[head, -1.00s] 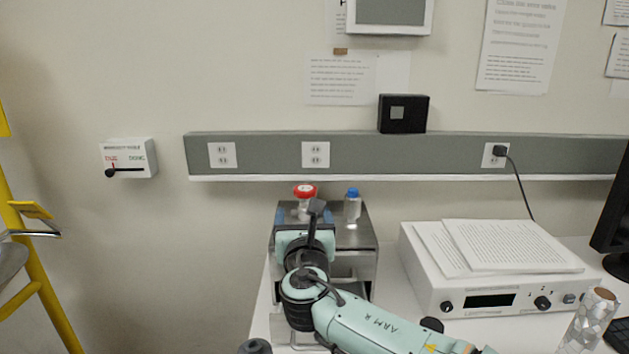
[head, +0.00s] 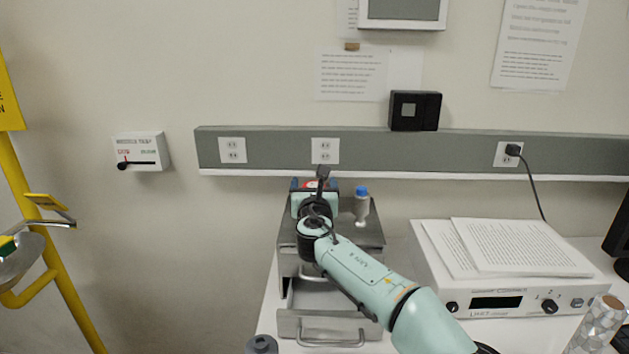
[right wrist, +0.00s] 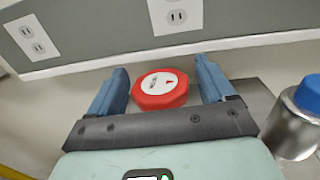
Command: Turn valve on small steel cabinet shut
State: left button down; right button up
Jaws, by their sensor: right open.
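The small steel cabinet (head: 372,235) stands on the white table near the wall. My right gripper (right wrist: 162,70) is open, one finger on each side of the valve, with visible gaps and no clear contact. In the head view my right gripper (head: 314,185) is over the cabinet's top and hides most of the valve. My left gripper is not in view.
A blue-capped bottle (head: 362,205) stands on the cabinet, right of the gripper. The cabinet's lower drawer (head: 300,326) juts forward. A white instrument (head: 440,285) with papers is to the right. The wall rail (head: 270,150) runs close behind.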

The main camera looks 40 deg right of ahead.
jog(key=shift+w+d, duration=0.35)
jog(key=shift+w, duration=0.1)
jog(key=c, duration=1)
jog(key=shift+o, duration=0.2)
jog(key=shift+h, duration=0.3)
